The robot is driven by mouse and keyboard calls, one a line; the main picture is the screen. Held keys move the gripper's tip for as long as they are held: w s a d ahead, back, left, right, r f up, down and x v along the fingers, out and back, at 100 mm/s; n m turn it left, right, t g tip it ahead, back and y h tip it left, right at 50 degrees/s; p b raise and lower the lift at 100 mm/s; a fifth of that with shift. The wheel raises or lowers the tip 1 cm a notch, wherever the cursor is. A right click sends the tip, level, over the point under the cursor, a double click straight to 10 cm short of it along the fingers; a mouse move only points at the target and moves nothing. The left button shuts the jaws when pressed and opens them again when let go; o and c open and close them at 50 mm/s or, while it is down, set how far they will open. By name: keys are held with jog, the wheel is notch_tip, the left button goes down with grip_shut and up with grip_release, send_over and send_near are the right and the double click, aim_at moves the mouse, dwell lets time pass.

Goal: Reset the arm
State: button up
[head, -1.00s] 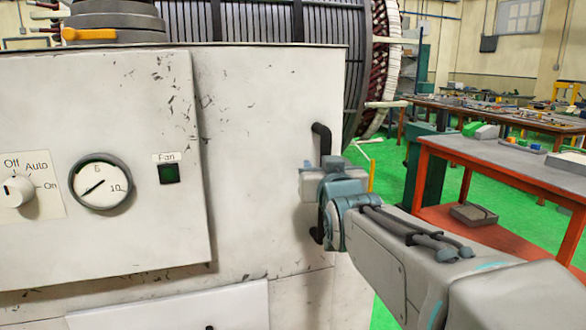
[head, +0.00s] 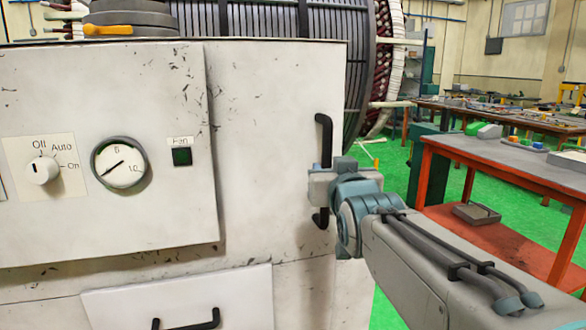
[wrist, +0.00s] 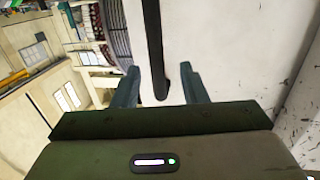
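My gripper (head: 322,188) is at the black vertical handle (head: 325,140) on the right edge of the white cabinet (head: 275,120). In the wrist view my gripper (wrist: 159,72) has its two blue-grey fingers apart. The handle (wrist: 154,40) runs down between them, with a visible gap on each side, so the gripper is open and holds nothing. In the head view the gripper and wrist hide the handle's middle part. My arm reaches in from the lower right.
The cabinet front has a knob (head: 42,170), a gauge (head: 120,163) and a green fan switch (head: 181,156). A drawer with a black handle (head: 187,322) is below. A large stator (head: 385,60) stands behind. An orange-framed table (head: 515,160) is at right, with green floor between.

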jog(key=s+d+f+g+p, duration=0.2)
jog(key=s+f+g+p, duration=0.4)
jog(key=s, duration=0.4)
jog(key=s+d+f+g+p, duration=0.1)
jog(key=s+f+g+p, duration=0.6)
jog(key=s, duration=0.4)
jog(key=shift+d+f+m+g+h+p, duration=0.35)
jog(key=shift+f+g, duration=0.35)
jog(key=shift+g, duration=0.2)
